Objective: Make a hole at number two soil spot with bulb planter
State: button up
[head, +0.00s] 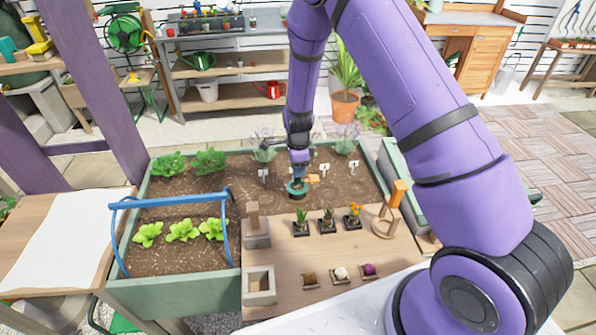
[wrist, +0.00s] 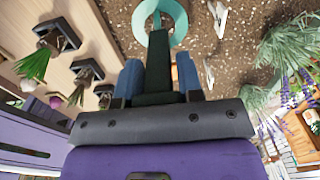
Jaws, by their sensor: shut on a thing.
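The bulb planter (head: 297,189) has a teal ring-shaped end, which also shows at the top of the wrist view (wrist: 181,22). My gripper (head: 298,171) is shut on its dark handle; the two blue fingers (wrist: 157,80) flank the handle in the wrist view. The planter's teal end is low at the soil (head: 225,182), between the left white marker (head: 263,176) and the middle white marker (head: 324,169). I cannot tell whether it touches the soil. A third marker (head: 353,165) stands to the right. The numbers are too small to read.
Potted seedlings (head: 327,221) and small dishes (head: 341,273) sit on the wooden board in front. A wooden stand with an orange top (head: 398,193) is at its right. Lettuces (head: 182,231) under a blue hoop are left. Lavender (head: 345,137) grows behind the markers.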

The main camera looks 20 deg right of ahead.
jog(key=shift+r, duration=3.5)
jog(key=shift+r, duration=2.5)
jog(key=s+d+f+n, duration=0.1)
jog(key=d+f+n, duration=0.2)
jog(key=n, duration=0.7)
jog(key=s+d+f+n, duration=0.1)
jog(key=d+f+n, duration=0.2)
jog(key=n, duration=0.7)
notch_tip(320, 180, down, 2)
jog(key=shift+s+d, duration=0.35)
